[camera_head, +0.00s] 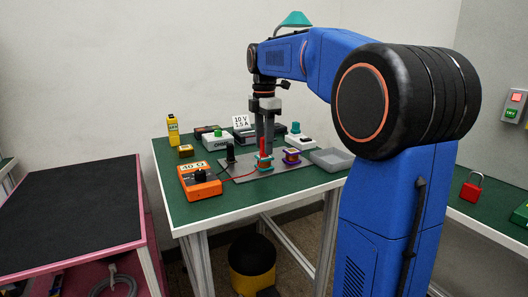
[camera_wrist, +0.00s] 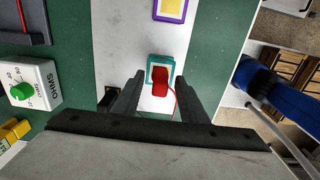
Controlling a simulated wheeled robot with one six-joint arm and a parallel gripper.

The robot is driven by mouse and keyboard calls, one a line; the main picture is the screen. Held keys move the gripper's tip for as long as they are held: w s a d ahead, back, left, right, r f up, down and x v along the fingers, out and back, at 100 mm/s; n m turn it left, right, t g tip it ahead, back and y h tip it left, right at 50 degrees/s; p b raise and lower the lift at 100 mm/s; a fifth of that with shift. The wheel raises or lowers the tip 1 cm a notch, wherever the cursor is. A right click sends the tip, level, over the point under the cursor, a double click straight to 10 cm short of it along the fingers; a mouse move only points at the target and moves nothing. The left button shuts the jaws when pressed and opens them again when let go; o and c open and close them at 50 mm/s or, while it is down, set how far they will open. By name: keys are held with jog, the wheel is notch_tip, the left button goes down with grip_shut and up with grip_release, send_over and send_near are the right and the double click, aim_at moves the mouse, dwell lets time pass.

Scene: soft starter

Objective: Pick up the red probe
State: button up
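The red probe (camera_head: 262,149) stands upright in a teal holder (camera_head: 265,164) on a grey plate on the green table. A thin red wire runs from it. In the wrist view, the probe (camera_wrist: 160,82) shows end-on inside the teal square holder (camera_wrist: 151,66), between the two dark finger ends. My gripper (camera_head: 265,150) points straight down, close at the probe. Its fingers (camera_wrist: 160,84) are open, with a gap on each side of the probe. How far down the fingertips reach along the probe is hard to tell.
An orange meter (camera_head: 199,181) sits front left, a black post (camera_head: 230,152) nearby. A white OHMS box (camera_head: 216,140) with a green knob is behind.

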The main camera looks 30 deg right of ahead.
jog(key=shift+f, duration=0.15)
grip_shut()
notch_tip(320, 180, up, 10)
jog(key=shift+r, duration=0.1)
dwell(0.6)
